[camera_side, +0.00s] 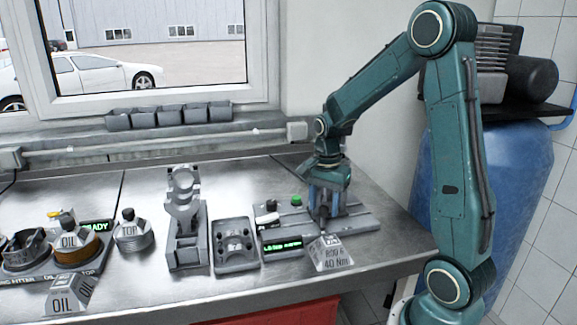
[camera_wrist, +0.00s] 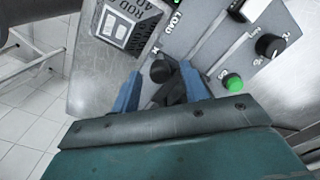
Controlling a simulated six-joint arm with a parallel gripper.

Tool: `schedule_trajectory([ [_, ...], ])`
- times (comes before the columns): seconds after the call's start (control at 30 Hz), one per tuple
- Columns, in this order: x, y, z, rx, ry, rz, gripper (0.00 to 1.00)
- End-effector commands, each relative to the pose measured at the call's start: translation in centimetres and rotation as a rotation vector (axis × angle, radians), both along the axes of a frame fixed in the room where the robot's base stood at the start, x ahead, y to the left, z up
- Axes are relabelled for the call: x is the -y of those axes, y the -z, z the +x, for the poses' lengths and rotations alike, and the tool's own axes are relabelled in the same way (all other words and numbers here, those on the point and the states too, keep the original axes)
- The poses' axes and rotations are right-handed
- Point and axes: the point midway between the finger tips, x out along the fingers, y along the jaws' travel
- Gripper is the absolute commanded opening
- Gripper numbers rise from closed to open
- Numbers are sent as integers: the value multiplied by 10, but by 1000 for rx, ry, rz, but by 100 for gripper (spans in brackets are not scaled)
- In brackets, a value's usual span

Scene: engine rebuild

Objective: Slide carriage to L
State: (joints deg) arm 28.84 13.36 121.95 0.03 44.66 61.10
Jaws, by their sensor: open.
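The grey slide fixture (camera_side: 350,222) stands at the right of the bench, with a rail along its top. A dark knob (camera_wrist: 160,71) and a dark block (camera_wrist: 176,92), which look like the carriage, show between my fingers in the wrist view. My gripper (camera_side: 325,208) points down over the fixture. Its two blue fingers are apart, one on each side of the dark parts, in the wrist view (camera_wrist: 161,90). I cannot tell whether they touch. White "LOAD" lettering (camera_wrist: 177,17) is on the fixture. The "L" mark cannot be made out for certain.
A "ROD" block (camera_side: 331,252) stands just in front of the fixture. A green button (camera_side: 296,200), a black knob (camera_wrist: 270,45) and a lit display (camera_side: 283,247) are on the fixture. A grey tray (camera_side: 235,262) and an upright stand (camera_side: 187,250) are to the left.

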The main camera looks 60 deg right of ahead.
Motion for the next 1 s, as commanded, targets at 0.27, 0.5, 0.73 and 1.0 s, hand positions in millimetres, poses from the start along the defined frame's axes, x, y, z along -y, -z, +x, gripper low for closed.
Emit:
schedule_trajectory([
  [0.27,0,1,0,0,0,0,45],
  [0.5,0,1,0,-1,0,0,0],
  [0.73,1,1,-1,0,1,0,0],
  [1.0,14,1,-13,0,3,0,0],
])
